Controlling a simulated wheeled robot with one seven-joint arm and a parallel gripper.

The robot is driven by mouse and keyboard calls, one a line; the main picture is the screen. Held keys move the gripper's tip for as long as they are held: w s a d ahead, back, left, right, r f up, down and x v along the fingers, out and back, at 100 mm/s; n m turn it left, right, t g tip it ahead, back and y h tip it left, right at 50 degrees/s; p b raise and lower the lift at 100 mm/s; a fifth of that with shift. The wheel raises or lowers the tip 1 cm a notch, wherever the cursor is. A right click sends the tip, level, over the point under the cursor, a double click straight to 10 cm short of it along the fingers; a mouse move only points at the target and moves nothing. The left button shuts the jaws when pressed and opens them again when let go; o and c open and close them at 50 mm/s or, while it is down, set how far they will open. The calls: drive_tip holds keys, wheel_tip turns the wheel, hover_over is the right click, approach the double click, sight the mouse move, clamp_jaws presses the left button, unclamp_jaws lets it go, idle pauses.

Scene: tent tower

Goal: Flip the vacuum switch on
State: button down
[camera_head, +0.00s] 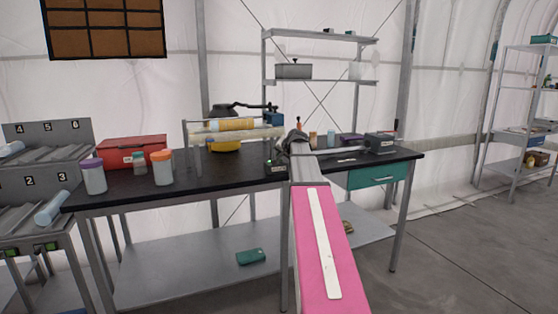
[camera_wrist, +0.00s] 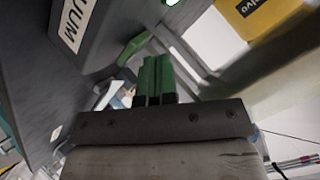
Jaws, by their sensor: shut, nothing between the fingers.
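The vacuum switch box (camera_wrist: 105,25) is a dark grey box in the wrist view, at upper left, with a white label (camera_wrist: 76,20) on which "UUM" can be read. A green piece (camera_wrist: 132,48) sticks out at the box's edge, close to my fingertips; I cannot tell whether they touch. My gripper (camera_wrist: 157,72) is shut and empty, its green fingers together beside the box. In the head view a small dark box (camera_head: 276,170) with a lit green spot (camera_head: 269,162) sits at the table's front edge, left of my arm's end. My fingertips are hidden there.
The black table (camera_head: 225,176) holds jars (camera_head: 94,177), a red case (camera_head: 134,151), a rack with a yellow roll (camera_head: 232,125) and a grey device (camera_head: 380,142) at right. A yellow object (camera_wrist: 262,12) shows at upper right in the wrist view. Floor at right is clear.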

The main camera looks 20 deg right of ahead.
drive_tip(key=shift+s+r, duration=0.15)
drive_tip(key=shift+r, duration=0.5)
drive_tip(key=shift+s+r, duration=0.25)
drive_tip(key=shift+r, duration=1)
drive_tip(key=shift+s+r, duration=0.2)
drive_tip(key=shift+r, duration=1)
drive_tip(key=shift+s, duration=0.1)
